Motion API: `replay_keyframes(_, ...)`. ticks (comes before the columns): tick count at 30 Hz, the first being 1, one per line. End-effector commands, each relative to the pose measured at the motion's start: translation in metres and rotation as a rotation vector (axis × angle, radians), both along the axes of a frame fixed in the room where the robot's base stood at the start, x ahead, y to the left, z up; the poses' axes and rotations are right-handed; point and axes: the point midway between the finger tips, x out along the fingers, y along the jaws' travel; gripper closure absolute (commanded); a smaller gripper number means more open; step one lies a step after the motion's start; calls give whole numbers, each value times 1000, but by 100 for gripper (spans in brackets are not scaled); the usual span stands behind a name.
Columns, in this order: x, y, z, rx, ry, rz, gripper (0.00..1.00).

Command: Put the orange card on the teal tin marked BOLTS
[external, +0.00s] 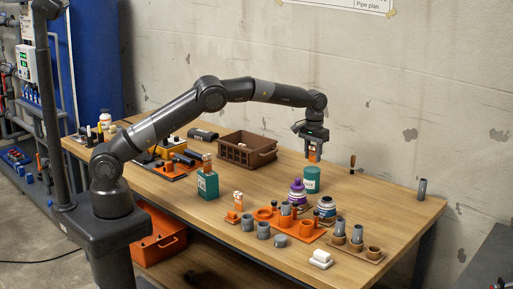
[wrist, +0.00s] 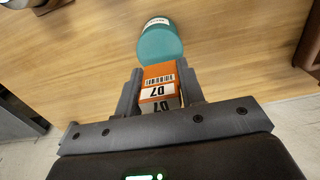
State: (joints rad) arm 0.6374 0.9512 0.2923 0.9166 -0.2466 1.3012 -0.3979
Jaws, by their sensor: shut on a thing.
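My gripper (external: 315,148) is shut on the orange card (external: 313,157), which has a white label with a barcode and a number. In the wrist view the card (wrist: 158,72) sits between the two fingers of my gripper (wrist: 160,82). A teal tin (external: 312,181) stands upright on the table, just below the card in the external view. In the wrist view the tin (wrist: 160,45) is just beyond the card, with part of a pale label showing. I cannot read its marking or tell whether card and tin touch.
A brown crate (external: 243,151) stands left of the tin. A purple-topped bottle (external: 297,191) and an orange tray (external: 303,231) with cups are in front of it. A teal box (external: 207,185) stands farther left. The table (external: 385,195) is mostly clear to the right.

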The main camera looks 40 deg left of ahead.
Motion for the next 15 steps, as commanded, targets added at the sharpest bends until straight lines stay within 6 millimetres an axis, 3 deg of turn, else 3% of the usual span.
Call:
replay_keyframes(4,0,1,-22,3,2,1,86)
replay_keyframes(15,0,0,-27,1,0,1,86)
